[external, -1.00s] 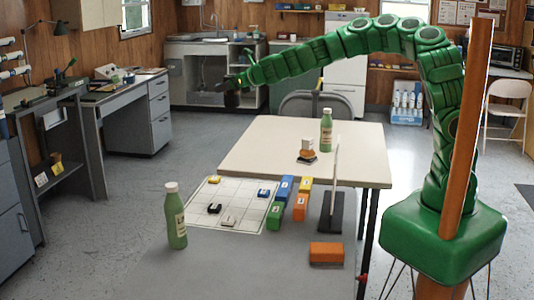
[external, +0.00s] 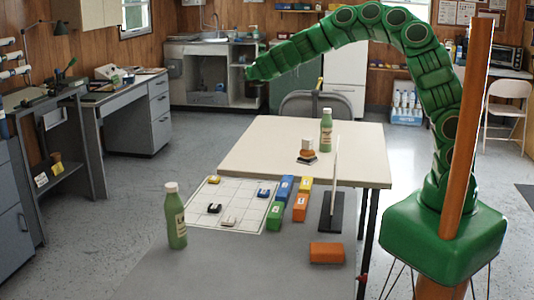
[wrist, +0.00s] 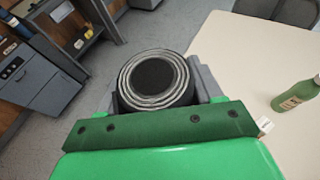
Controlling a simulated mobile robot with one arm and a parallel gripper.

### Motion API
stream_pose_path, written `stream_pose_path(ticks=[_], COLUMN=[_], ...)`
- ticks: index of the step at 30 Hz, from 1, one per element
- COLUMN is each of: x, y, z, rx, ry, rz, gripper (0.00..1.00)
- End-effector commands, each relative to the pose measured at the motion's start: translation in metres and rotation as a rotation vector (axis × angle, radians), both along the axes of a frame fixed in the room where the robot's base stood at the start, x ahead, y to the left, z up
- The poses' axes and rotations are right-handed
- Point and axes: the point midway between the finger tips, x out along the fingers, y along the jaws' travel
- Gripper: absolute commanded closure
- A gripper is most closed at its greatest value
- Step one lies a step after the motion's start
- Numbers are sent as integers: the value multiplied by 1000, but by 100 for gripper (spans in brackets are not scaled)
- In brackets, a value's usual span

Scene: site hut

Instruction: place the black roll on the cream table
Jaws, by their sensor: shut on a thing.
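In the wrist view the black roll (wrist: 155,75), with pale spiral rings on its end face, sits between the grey fingers of my gripper (wrist: 165,88), which is shut on it. The cream table (wrist: 240,80) lies to the right of the roll there. In the external view the cream table (external: 265,150) stands mid-room, and the green end of my arm is above and beyond its far left side. The roll and the fingers cannot be made out in the external view.
On the cream table stand a green bottle (external: 326,130), also in the wrist view (wrist: 296,95), and a small stacked object (external: 307,152). A grey chair (external: 318,103) is behind it. The grey table (external: 240,262) in front holds coloured blocks. The cream table's left half is clear.

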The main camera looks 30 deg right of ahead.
Motion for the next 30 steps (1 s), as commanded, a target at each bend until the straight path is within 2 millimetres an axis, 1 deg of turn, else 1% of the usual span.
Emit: stream_pose_path(ticks=[1, 7, 12, 21, 26, 30], x=[2, -2, -9, -22, -29, -30], y=[-12, -64, -93, -125, -139, -141], z=[0, 0, 1, 1, 2, -16], rx=[0, 0, 0, 2, 2, -3], ry=[-1, 1, 0, 2, 1, 3], rz=[-56, -303, -447, -612, -686, -691], gripper=[69, 69, 69, 69, 69, 69])
